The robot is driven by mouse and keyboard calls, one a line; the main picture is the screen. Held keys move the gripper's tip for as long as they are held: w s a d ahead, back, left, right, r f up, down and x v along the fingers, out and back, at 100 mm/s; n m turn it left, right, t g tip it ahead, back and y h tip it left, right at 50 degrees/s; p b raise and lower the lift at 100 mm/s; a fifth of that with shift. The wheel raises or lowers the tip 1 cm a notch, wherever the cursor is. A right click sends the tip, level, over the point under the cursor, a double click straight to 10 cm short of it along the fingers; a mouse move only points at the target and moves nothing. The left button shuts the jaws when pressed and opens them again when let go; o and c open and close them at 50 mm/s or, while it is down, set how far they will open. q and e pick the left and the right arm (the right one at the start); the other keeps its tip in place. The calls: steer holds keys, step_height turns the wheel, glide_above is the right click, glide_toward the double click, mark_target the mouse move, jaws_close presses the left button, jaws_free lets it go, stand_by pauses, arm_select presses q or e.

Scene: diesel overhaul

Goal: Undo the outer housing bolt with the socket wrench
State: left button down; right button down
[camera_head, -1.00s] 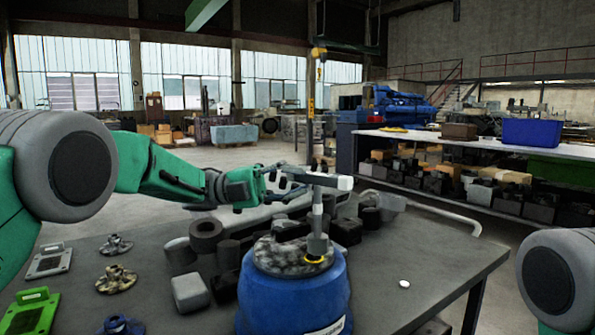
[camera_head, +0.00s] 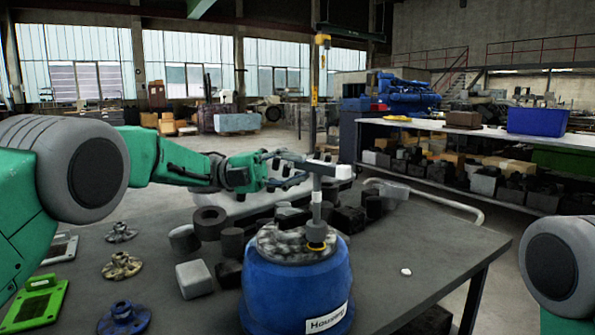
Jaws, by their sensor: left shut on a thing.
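The blue housing (camera_head: 297,283) stands on the grey table, with a white label on its front and a rough grey top. The socket wrench (camera_head: 317,205) stands upright on the housing's top, its socket over a spot ringed in yellow at the right side. The bolt itself is hidden under the socket. My left gripper (camera_head: 297,177) is at the wrench's T-shaped top, shut on the left part of the handle; the handle's pale end points right. My right gripper is out of view; only part of that arm shows at the right edge.
Several dark cylinders and blocks (camera_head: 209,222) lie behind and left of the housing. Flanges (camera_head: 121,265) and a green plate (camera_head: 38,302) lie at the left. The table (camera_head: 400,255) is mostly clear on the right, apart from a small white piece (camera_head: 406,272).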

arm_select(q)
steer(key=shift+f+b, duration=0.55)
steer(key=shift+f, duration=0.15)
steer(key=shift+s+f+t+b, duration=0.1)
steer(key=shift+t+b, duration=0.2)
steer(key=n+t+b, duration=0.2)
steer(key=t, duration=0.2)
steer(key=s+n+t+b, duration=0.1)
steer(key=n+t+b, duration=0.2)
steer(key=t, duration=0.1)
steer(key=s+d+n+t+b, duration=0.1)
steer(key=n+t+b, duration=0.1)
steer(key=t, duration=0.1)
steer(key=shift+s+t+y+b, duration=0.2)
steer(key=shift+t+y+b, duration=0.1)
steer(key=shift+t+b, duration=0.1)
